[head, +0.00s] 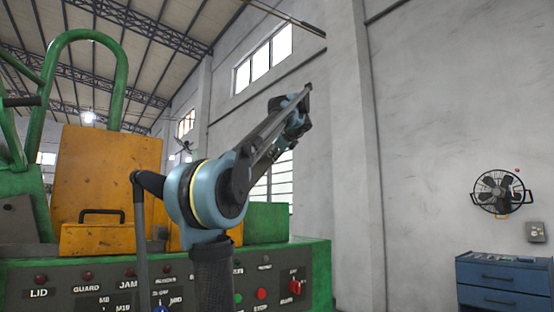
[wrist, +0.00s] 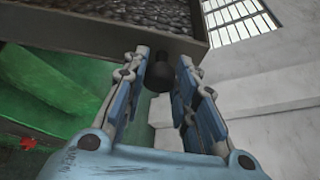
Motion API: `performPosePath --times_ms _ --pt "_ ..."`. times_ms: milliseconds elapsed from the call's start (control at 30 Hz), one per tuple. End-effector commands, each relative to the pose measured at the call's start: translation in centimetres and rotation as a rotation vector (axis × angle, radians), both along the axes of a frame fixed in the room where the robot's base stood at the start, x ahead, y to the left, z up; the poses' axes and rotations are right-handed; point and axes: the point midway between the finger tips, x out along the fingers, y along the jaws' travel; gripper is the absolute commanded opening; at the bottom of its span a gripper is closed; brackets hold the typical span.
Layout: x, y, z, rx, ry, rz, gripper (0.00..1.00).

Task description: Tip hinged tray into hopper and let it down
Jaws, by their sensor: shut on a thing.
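In the wrist view my gripper (wrist: 162,62) has its two pale blue fingers on either side of a dark round knob (wrist: 160,78) and is shut on it. The knob sits at the edge of the tray (wrist: 178,47), whose grey-brown wall crosses the top of the view. Dark small pieces (wrist: 120,12) fill the visible part of the tray. The tray looks slanted in this view. In the head view my arm reaches up to the right and hides the tray. I cannot pick out the hopper with certainty in either view.
A green machine (head: 325,275) with a labelled button panel stands in front, with orange covers (head: 110,165) and a green tube rail (head: 120,65). Green machine parts (wrist: 60,85) lie below the tray. A blue cabinet (head: 505,285) and a wall fan (head: 497,192) are at the right.

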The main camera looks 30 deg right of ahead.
Motion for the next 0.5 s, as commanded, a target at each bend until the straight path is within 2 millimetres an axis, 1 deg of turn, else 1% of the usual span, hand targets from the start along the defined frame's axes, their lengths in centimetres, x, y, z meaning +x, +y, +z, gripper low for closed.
performPosePath --times_ms 300,333,367,400,433,500 --pt "0.02 0.17 -0.04 0.0 0.001 0.004 0.0" --pt "0.02 0.17 -0.04 0.0 0.001 0.004 0.29" --pt "0.03 0.17 -0.04 0.0 0.001 0.004 0.35" --pt "0.03 0.16 -0.04 0.0 0.001 0.004 0.44" --pt "0.03 0.14 -0.04 0.0 0.001 0.004 0.47" --pt "0.02 0.12 -0.03 0.0 0.0 0.003 0.47"
